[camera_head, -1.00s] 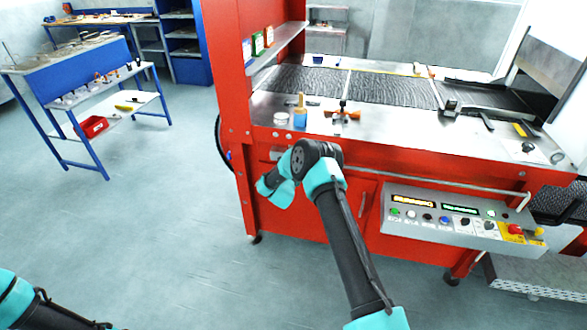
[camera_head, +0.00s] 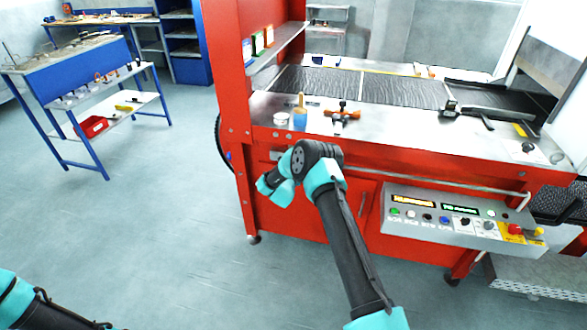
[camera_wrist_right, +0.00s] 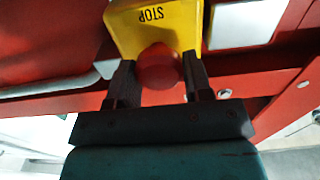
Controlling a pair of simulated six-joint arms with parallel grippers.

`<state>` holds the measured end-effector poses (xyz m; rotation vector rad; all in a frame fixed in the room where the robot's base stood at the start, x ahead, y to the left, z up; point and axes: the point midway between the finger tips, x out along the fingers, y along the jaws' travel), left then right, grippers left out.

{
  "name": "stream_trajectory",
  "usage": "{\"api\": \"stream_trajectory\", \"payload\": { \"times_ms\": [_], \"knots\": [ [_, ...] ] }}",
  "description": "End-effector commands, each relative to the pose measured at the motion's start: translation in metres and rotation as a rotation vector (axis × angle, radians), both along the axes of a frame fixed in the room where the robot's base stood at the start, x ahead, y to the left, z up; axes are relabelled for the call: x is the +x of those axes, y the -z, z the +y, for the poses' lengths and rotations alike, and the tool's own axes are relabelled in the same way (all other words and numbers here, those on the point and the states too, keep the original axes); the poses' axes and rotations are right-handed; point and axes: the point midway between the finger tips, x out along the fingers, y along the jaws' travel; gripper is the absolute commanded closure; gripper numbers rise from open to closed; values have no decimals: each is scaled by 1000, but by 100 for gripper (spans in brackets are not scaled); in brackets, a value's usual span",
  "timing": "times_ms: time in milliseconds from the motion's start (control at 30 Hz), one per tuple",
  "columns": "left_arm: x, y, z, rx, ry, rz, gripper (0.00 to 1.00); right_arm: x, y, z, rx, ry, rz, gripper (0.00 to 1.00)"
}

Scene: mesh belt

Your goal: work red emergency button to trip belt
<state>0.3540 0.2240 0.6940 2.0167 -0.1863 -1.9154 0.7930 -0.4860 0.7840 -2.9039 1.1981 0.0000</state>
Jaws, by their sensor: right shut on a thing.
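In the right wrist view a red mushroom button (camera_wrist_right: 158,68) stands on a yellow box (camera_wrist_right: 150,22) marked STOP. My right gripper (camera_wrist_right: 159,76) has one finger on each side of the button and is shut on it. In the head view my right wrist hides this button and the gripper's fingers. The mesh belt (camera_head: 405,90) runs across the top of the red machine (camera_head: 400,165). My left arm shows only at the bottom left corner; its gripper is out of view.
A control panel (camera_head: 460,238) with two lit displays juts from the machine front at right. It carries another red button (camera_head: 515,229) on yellow. A handrail (camera_head: 440,184) runs above it. A blue bench (camera_head: 85,75) stands far left; the floor between is clear.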

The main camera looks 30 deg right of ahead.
Motion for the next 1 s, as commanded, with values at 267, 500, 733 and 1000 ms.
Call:
{"api": "stream_trajectory", "payload": {
  "times_ms": [267,500,733,1000],
  "knots": [
    [0,0,0,0,0,0,100,7,-1,-7,-1,0,-2,96],
    [0,0,0,0,0,0,100,7,-1,-8,-1,0,-1,41],
    [0,0,0,0,0,0,100,7,0,-7,-1,0,-1,29],
    [0,0,0,0,0,0,100,4,0,-4,-1,0,-1,29]
  ]
}}
